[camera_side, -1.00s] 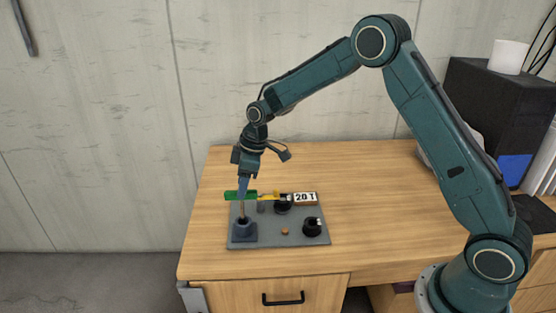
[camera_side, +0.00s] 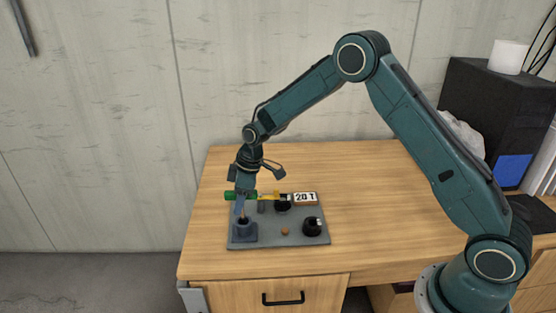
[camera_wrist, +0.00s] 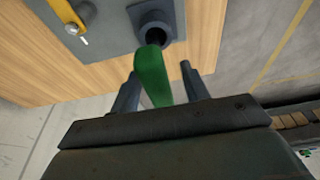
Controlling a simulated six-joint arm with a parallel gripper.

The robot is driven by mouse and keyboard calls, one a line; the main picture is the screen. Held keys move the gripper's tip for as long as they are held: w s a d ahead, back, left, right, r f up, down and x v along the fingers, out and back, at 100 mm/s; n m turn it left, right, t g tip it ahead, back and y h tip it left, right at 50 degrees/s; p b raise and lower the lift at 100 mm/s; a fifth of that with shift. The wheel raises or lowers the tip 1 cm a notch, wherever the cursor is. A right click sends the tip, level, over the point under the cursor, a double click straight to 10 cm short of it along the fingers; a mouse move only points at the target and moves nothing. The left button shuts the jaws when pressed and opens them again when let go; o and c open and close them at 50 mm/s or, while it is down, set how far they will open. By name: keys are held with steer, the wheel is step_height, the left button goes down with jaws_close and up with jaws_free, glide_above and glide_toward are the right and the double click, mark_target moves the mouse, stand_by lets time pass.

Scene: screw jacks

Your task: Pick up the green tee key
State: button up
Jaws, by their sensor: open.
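The green tee key (camera_side: 230,196) stands over the socket of a dark grey jack (camera_side: 245,232) at the front left of the grey base plate. Its green bar shows on both sides of my gripper (camera_side: 239,209) in the side view. In the wrist view the green bar (camera_wrist: 151,74) lies between the two fingers of my gripper (camera_wrist: 158,83), with a gap on each side. The fingers are open and reach down around it. The jack (camera_wrist: 157,20) shows just past the bar's far end. The key's shaft is mostly hidden.
The wooden table top (camera_side: 370,190) is clear to the right.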

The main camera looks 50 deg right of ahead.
jaws_close()
steer(key=shift+r, duration=0.25)
step_height(320, 180, up, 20)
steer(key=shift+f, duration=0.15)
stand_by(0.8)
steer(key=shift+f, duration=0.1)
stand_by(0.4)
